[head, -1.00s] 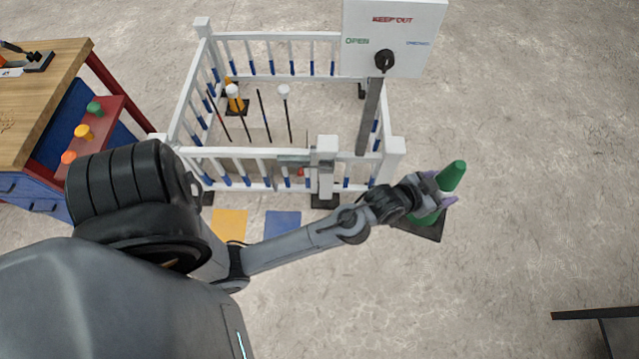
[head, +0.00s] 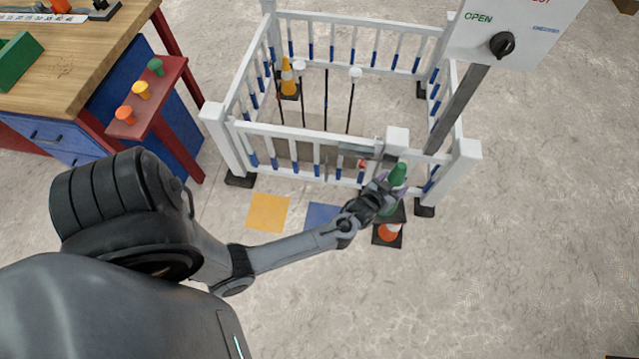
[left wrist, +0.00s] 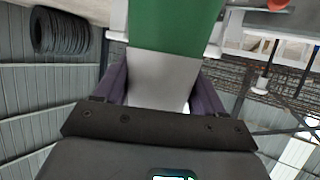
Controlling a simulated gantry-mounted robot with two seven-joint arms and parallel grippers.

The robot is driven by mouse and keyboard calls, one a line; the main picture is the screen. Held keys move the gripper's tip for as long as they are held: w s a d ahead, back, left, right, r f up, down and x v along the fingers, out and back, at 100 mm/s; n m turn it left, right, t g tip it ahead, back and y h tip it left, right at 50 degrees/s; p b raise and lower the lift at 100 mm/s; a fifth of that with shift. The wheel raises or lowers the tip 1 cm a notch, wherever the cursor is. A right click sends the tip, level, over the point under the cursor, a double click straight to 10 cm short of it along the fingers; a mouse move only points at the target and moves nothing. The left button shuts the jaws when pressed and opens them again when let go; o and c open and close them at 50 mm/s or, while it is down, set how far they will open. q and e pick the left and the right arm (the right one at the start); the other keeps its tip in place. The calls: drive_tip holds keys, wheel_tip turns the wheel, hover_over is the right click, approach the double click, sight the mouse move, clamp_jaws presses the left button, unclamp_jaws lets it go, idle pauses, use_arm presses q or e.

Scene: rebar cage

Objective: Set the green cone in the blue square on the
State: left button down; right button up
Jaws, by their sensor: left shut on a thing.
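The green cone (head: 398,174) is in my left gripper (head: 384,194), just outside the front right part of the white railing. The gripper is shut on it. In the left wrist view, the cone's green and white bands (left wrist: 175,40) fill the space between the purple fingers (left wrist: 158,92). The blue square (head: 322,215) lies on the floor left of the held cone, partly covered by my forearm. The cone appears above the floor, but its exact height is hard to tell. My right gripper is not in view.
An orange cone (head: 388,232) with a dark base shows just below the held cone. A yellow square (head: 268,212) lies left of the blue one. The white railing (head: 300,132) and a sign with a black knob (head: 502,45) stand behind.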

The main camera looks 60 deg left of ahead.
use_arm(q)
drive_tip(key=s+a+f+n+y+b, duration=0.1)
drive_tip(key=s+a+f+b, duration=0.3)
drive_tip(key=f, duration=0.6)
drive_tip(key=s+f+g+y+b, duration=0.1)
drive_tip(key=f+b, duration=0.5)
drive_tip(key=f, duration=0.5)
drive_tip(key=s+a+f+n+y+b, duration=0.1)
drive_tip(key=s+a+f+b, duration=0.2)
drive_tip(key=f+b, duration=0.5)
drive_tip(key=s+a+f+b, duration=0.3)
drive_tip(key=a+f, duration=0.1)
drive_tip(key=f, duration=0.2)
drive_tip(key=s+a+f+b, duration=0.3)
drive_tip(key=s+a+f, duration=0.1)
drive_tip(key=f, duration=0.3)
drive_tip(key=shift+s+a+b, duration=0.15)
drive_tip(key=shift+s+b, duration=0.05)
drive_tip(key=shift+b, duration=0.15)
drive_tip(key=shift+c, duration=0.5)
unclamp_jaws()
drive_tip(key=shift+f, duration=0.2)
drive_tip(key=shift+r, duration=0.2)
